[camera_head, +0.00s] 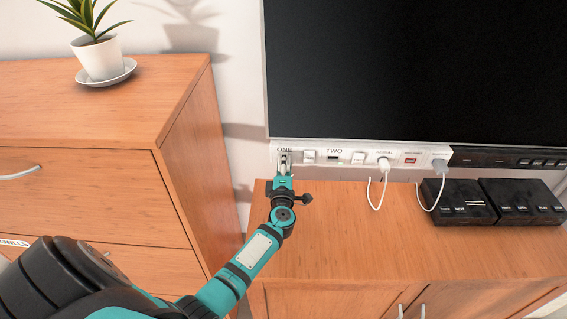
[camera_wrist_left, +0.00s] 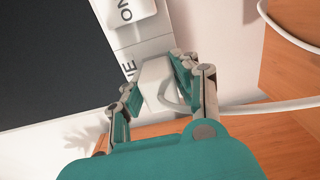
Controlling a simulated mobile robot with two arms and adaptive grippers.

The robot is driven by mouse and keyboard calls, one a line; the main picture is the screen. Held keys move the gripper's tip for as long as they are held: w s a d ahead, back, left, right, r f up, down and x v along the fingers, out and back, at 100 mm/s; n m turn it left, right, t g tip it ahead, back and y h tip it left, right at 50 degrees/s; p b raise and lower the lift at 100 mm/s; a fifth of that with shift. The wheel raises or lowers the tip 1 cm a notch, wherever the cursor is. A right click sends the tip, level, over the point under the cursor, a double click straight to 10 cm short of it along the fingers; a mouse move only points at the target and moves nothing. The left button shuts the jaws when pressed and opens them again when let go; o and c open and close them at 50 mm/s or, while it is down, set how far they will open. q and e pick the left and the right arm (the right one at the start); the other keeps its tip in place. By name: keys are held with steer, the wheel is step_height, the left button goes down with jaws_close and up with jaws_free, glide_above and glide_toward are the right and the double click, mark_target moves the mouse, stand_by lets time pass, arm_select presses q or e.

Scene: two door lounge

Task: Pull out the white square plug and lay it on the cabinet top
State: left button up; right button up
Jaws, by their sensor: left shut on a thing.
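My left gripper (camera_head: 284,164) reaches the white socket strip (camera_head: 322,157) below the screen, at the socket marked ONE. In the left wrist view my left gripper (camera_wrist_left: 152,82) is shut on the white square plug (camera_wrist_left: 158,84), with a finger on each side. The plug is at the strip, beside the ONE label; I cannot tell how far in it sits. In the head view the fingers mostly hide it. The wooden cabinet top (camera_head: 330,230) lies below the strip, with its left part bare. My right gripper is not in view.
White rocker switches (camera_head: 309,156), another white plug (camera_head: 384,163) and a grey plug (camera_head: 439,165) are along the strip. Two black boxes (camera_head: 458,202) stand on the cabinet at right. A taller wooden dresser (camera_head: 95,125) with a potted plant (camera_head: 99,55) stands at left.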

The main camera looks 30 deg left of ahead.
arm_select(q)
jaws_close()
steer(key=shift+s+d, duration=0.1)
steer(key=shift+s+d+f, duration=0.1)
steer(key=shift+s+d, duration=0.05)
steer(key=shift+s, duration=0.1)
steer(key=shift+p+v, duration=1.1)
steer(key=shift+v, duration=1.5)
